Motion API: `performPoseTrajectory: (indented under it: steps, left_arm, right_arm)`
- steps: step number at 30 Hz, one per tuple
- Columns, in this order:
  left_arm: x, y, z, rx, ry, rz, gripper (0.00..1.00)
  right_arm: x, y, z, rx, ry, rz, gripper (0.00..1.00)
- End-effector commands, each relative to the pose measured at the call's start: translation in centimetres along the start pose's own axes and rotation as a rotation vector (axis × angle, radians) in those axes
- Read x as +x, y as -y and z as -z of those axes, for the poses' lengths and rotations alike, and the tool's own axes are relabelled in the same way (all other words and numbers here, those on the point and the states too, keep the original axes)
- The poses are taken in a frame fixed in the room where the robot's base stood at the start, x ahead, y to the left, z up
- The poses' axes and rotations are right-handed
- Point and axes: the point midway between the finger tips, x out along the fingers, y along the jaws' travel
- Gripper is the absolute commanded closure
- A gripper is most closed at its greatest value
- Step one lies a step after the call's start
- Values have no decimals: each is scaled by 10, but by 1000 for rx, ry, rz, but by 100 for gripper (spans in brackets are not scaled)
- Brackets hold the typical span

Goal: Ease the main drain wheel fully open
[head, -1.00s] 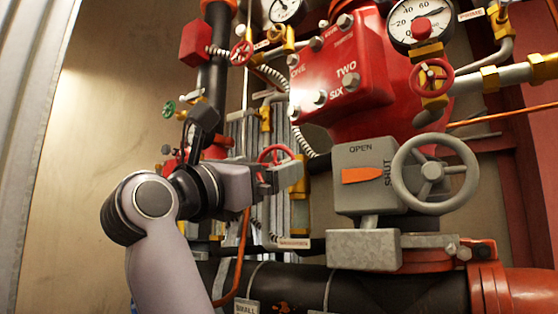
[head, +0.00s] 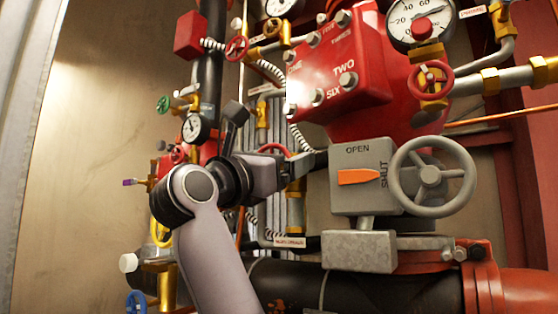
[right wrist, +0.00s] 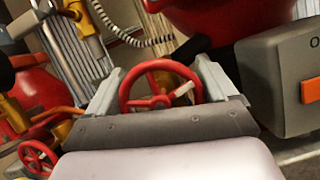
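A red handwheel (head: 272,149) shows partly behind my right gripper (head: 303,161) in the head view; I take it for the main drain wheel, though its tag is too small to read. In the right wrist view the wheel (right wrist: 160,84) has a small pale tab on its rim and stands between the two grey fingers of my right gripper (right wrist: 158,80). The fingers are wide apart, one at each side of the rim. I cannot tell whether they touch it. My left gripper is out of view.
A grey valve box (head: 362,178) with an orange pointer and large grey handwheel (head: 432,176) stands close right of the gripper. Above is a red valve body (head: 340,75). A small red wheel (right wrist: 38,158) and pipes lie left. Open space is at the left wall.

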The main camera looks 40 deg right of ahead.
Motion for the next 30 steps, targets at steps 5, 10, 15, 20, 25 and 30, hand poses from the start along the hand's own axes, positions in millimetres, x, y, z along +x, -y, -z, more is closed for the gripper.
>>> performPoseTrajectory:
  steps: [5,10,15,20,25,30]
  left_arm:
    - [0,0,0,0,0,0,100]
    - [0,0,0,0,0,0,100]
    - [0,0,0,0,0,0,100]
    - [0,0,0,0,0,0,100]
    - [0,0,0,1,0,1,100]
    - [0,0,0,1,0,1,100]
  right_arm:
    - [0,0,0,-15,-1,-7,45]
    - [-1,-2,1,-72,-3,-32,45]
    - [-1,-3,1,-175,-3,-76,45]
    - [-1,-4,2,-289,-4,-123,45]
    - [-1,-6,2,-400,-3,-170,45]
    - [-2,-7,3,-491,-3,-207,45]
